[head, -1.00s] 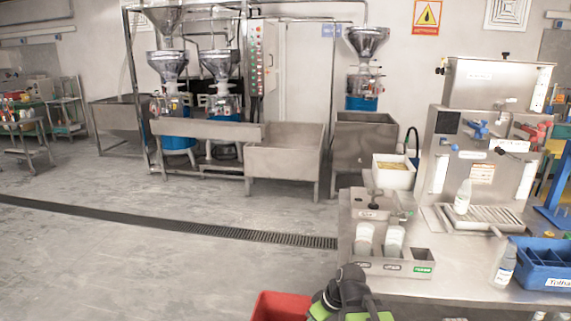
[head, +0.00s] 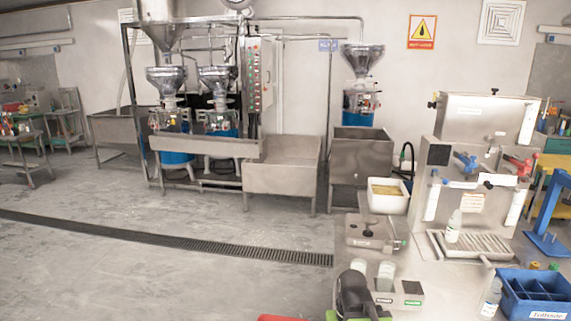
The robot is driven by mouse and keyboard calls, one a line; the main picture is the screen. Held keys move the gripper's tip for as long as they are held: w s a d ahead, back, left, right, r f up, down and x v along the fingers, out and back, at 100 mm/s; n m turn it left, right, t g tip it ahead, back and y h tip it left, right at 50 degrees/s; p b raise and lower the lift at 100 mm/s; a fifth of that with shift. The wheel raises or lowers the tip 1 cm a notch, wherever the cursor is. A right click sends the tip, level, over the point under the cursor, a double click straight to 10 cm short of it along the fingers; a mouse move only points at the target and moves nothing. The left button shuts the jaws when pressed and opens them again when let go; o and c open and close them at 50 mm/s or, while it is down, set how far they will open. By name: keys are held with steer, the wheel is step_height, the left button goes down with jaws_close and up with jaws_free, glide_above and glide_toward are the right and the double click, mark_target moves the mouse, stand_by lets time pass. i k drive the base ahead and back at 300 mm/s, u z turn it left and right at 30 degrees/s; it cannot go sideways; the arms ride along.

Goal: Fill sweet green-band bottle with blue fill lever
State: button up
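The filling machine (head: 470,205) stands on the steel table at right. Its blue lever (head: 466,161) is left of a red lever (head: 518,165). A pale bottle (head: 453,227) stands upright on the drip tray (head: 483,245) beneath the blue lever's side. Pale bottles (head: 385,273) stand in a steel rack (head: 410,288) whose right slot has a green label (head: 412,302). Another bottle (head: 490,298) stands left of the blue bin. The bottles' band colours are too small to tell. A black and green part of my arm shows at the bottom, partly covering the rack; my gripper's fingertips do not show.
A blue divided bin (head: 540,312) sits at the table's right front. A white tub (head: 388,196) and a steel box (head: 371,234) stand at the table's left. A blue stand (head: 546,230) is at far right. The floor (head: 150,270) at left is clear.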

mark_target(441, 178)
steer(key=u, duration=1.15)
steer(key=k, duration=0.95)
steer(key=z, duration=0.8)
steer(key=i, duration=1)
